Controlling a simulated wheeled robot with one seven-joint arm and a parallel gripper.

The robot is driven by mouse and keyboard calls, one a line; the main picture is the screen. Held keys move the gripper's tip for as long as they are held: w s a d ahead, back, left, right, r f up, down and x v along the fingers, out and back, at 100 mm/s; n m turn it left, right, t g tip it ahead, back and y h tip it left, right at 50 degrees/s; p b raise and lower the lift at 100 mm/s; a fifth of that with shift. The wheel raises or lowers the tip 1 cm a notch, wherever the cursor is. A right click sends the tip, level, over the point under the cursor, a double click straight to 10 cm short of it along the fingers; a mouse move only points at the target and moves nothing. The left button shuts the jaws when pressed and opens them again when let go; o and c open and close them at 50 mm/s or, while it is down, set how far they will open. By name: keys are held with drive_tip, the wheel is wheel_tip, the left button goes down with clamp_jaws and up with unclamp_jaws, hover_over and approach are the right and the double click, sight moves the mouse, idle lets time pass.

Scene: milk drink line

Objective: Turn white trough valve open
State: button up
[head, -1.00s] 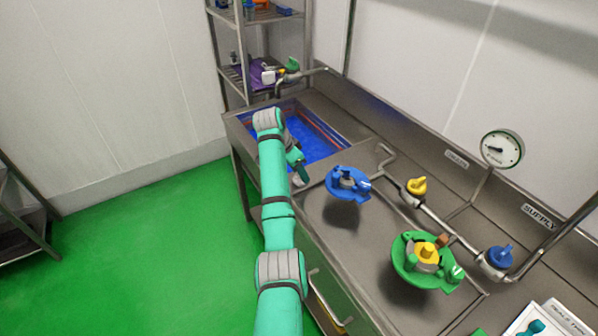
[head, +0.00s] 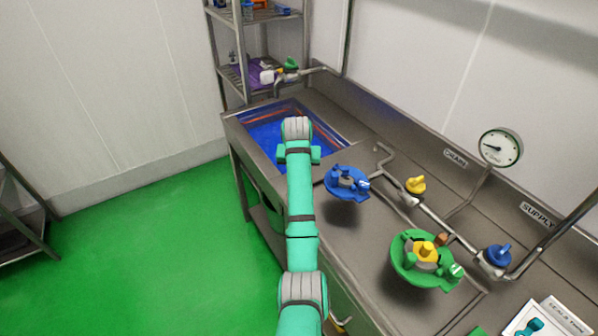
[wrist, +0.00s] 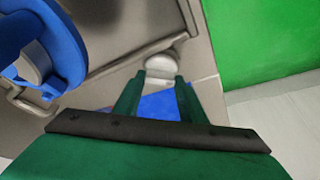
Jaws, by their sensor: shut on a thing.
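In the wrist view, my gripper (wrist: 160,80) has its two dark green fingers close around the white trough valve (wrist: 162,64). The valve is a pale, rounded knob with a narrower part between the fingertips. The gripper is shut on it, and the knob's top shows just past the tips. A steel surface lies around it. In the head view my own arm covers the valve and the fingertips. How far the valve is turned cannot be told.
A trough (head: 262,125) with a blue inside lies by the arm. A blue fitting (head: 347,183) and a green one (head: 427,258) stand on the steel counter. Yellow (head: 415,186) and blue (head: 496,256) valves sit on the pipe behind. Open green floor (head: 140,260) lies left.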

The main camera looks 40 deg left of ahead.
drive_tip(key=n+g+y, duration=0.1)
drive_tip(key=n, duration=0.3)
drive_tip(key=shift+w+d, duration=0.1)
drive_tip(key=shift+d, duration=0.05)
drive_tip(key=shift+n+g+y, duration=0.4)
drive_tip(key=shift+n+g, duration=0.2)
drive_tip(key=shift+n, duration=0.9)
drive_tip(key=o, duration=1.1)
drive_tip(key=shift+c, duration=0.2)
drive_tip(key=v, duration=1.1)
